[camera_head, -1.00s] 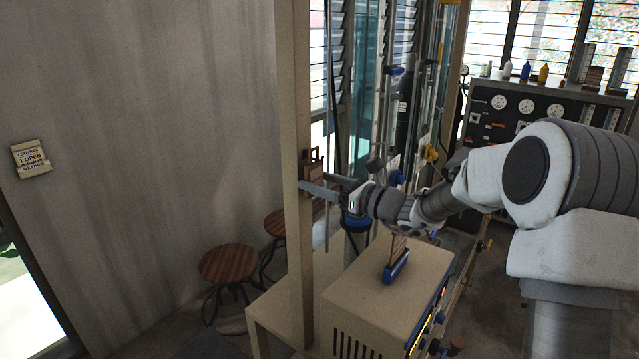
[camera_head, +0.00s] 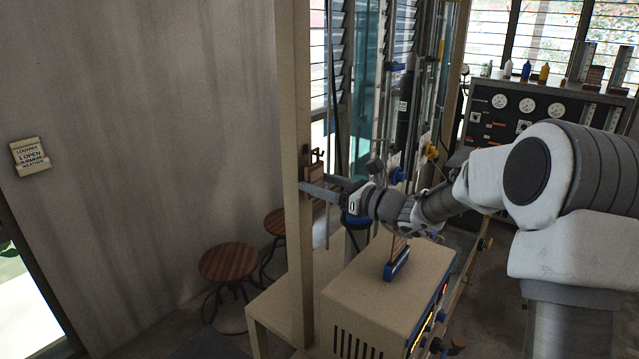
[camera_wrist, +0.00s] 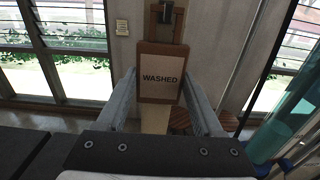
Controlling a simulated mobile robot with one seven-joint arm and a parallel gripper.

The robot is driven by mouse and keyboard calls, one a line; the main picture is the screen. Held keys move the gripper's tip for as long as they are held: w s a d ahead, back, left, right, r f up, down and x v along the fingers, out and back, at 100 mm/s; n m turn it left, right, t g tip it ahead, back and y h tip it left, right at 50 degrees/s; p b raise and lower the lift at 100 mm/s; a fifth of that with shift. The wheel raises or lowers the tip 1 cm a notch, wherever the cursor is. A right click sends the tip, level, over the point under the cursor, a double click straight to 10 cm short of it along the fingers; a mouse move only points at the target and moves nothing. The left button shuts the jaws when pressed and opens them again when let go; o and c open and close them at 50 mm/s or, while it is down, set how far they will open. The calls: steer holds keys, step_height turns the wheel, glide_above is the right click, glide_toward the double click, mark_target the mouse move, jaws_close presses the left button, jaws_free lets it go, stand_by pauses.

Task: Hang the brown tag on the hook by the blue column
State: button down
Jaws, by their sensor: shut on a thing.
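The brown tag (camera_head: 317,170) is by the cream post, partly behind my fingers in the head view. In the wrist view the tag (camera_wrist: 160,76) reads "WASHED", hangs upright and has an open loop at its top. My gripper (camera_head: 319,185) is shut on it, with one finger (camera_wrist: 160,90) at each side edge. A dark hook-like piece (camera_wrist: 163,13) shows within the loop; I cannot tell whether they touch. A dark fitting (camera_head: 305,154) is on the post beside the tag. A teal-blue column (camera_head: 364,90) stands behind, right of the post.
The cream post (camera_head: 295,100) rises just left of my fingertips. A beige box (camera_head: 345,295) below carries a blue holder (camera_head: 397,265) with a brown piece. Wooden stools (camera_head: 228,262) stand by the wall. A gauge panel (camera_head: 500,130) is at the back right.

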stand_by(0.3)
jaws_free()
steer(key=v, duration=0.7)
stand_by(0.4)
steer(key=b+v, duration=0.2)
steer(key=v, duration=1.5)
steer(key=shift+d, duration=0.2)
steer(key=shift+s+r, duration=0.1)
steer(key=shift+s, duration=0.05)
